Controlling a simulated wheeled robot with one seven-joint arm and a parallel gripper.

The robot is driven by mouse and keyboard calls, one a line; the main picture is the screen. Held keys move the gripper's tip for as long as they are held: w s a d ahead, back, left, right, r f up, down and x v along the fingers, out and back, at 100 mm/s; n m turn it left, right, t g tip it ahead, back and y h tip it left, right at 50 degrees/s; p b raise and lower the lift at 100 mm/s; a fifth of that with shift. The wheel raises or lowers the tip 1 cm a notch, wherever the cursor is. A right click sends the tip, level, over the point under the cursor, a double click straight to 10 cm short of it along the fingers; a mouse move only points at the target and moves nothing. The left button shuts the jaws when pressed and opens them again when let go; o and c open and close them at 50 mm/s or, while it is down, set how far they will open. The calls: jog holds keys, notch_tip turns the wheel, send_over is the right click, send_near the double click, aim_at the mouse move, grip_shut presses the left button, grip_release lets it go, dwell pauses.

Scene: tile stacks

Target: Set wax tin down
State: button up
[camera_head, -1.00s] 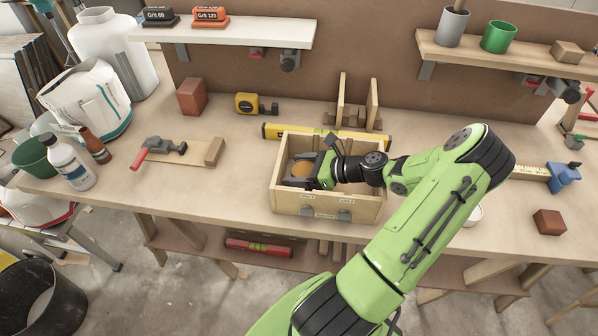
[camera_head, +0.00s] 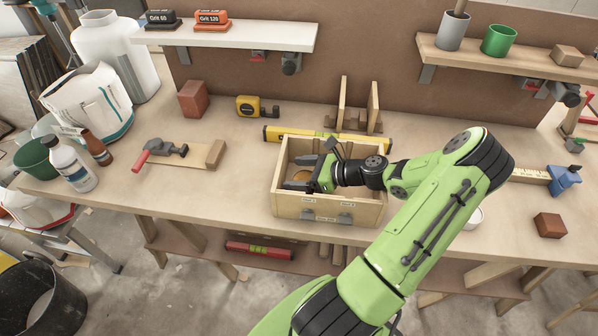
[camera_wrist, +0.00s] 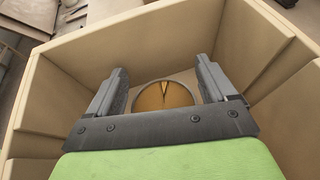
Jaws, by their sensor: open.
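The wax tin (camera_wrist: 163,95) is a round, shallow tin with an amber top. In the wrist view it rests on the floor of the wooden box, between and a little beyond my fingers. In the head view only a small part of the tin (camera_head: 302,175) shows, the rest hidden by my gripper (camera_head: 300,180). My gripper is open inside the box, and the wrist view shows its two fingers (camera_wrist: 160,92) apart, with a gap on each side of the tin. The light wooden box (camera_head: 328,211) stands on the workbench, its front bearing small labels.
A yellow level (camera_head: 272,133) lies behind the box, with an upright wooden rack (camera_head: 358,115) behind it. A small white dish (camera_head: 474,217) sits to the right, partly behind my arm. The box walls surround my gripper closely.

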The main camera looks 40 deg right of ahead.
jog(key=p+v, duration=0.2)
jog(key=v, duration=0.5)
jog(key=shift+s+d+r, duration=0.15)
jog(key=shift+s+r, duration=0.1)
